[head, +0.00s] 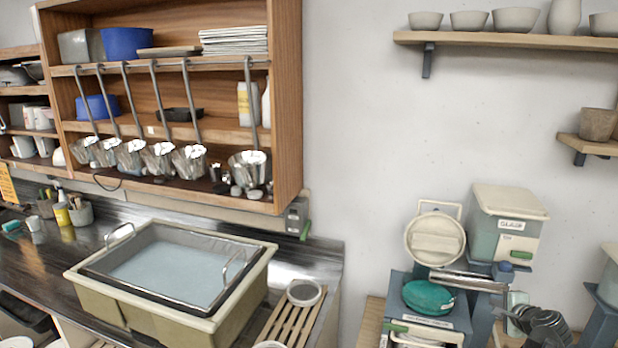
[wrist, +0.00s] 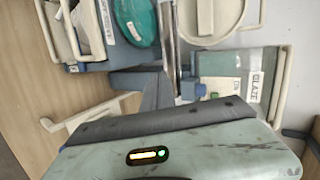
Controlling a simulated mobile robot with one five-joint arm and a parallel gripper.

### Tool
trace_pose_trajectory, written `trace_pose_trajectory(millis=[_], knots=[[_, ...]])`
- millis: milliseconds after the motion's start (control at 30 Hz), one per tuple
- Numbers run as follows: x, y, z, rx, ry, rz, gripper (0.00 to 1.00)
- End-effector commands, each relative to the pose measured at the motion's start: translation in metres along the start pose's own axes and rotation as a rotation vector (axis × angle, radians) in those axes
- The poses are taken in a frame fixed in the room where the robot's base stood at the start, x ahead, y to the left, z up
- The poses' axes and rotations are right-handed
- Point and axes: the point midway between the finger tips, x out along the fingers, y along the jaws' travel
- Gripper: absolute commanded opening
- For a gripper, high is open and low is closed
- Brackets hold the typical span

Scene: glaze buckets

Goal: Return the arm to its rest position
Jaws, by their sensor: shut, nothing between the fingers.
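A grey-green housing (wrist: 220,150) with a small lit indicator fills the bottom of the wrist view and seems to be mine.
A teal lid (head: 428,297) and a round cream lid (head: 435,240) are left of my gripper. A blue stand (head: 603,318) is at the right edge. A filled basin (head: 165,270) stands on the left counter, under a wooden rack (head: 285,100) with hanging metal ladles.

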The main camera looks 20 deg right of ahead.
Motion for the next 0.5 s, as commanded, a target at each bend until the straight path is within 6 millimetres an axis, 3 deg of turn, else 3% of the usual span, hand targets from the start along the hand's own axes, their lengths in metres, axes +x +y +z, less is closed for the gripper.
trace_pose_trajectory(millis=[67, 267, 500], knots=[[0.0, 0.0, 0.001, -0.001, -0.001, 0.0, 0.0], [0.025, -0.001, 0.043, -0.033, -0.057, 0.0, 0.0], [0.056, -0.001, 0.106, -0.08, -0.14, 0.0, 0.0]])
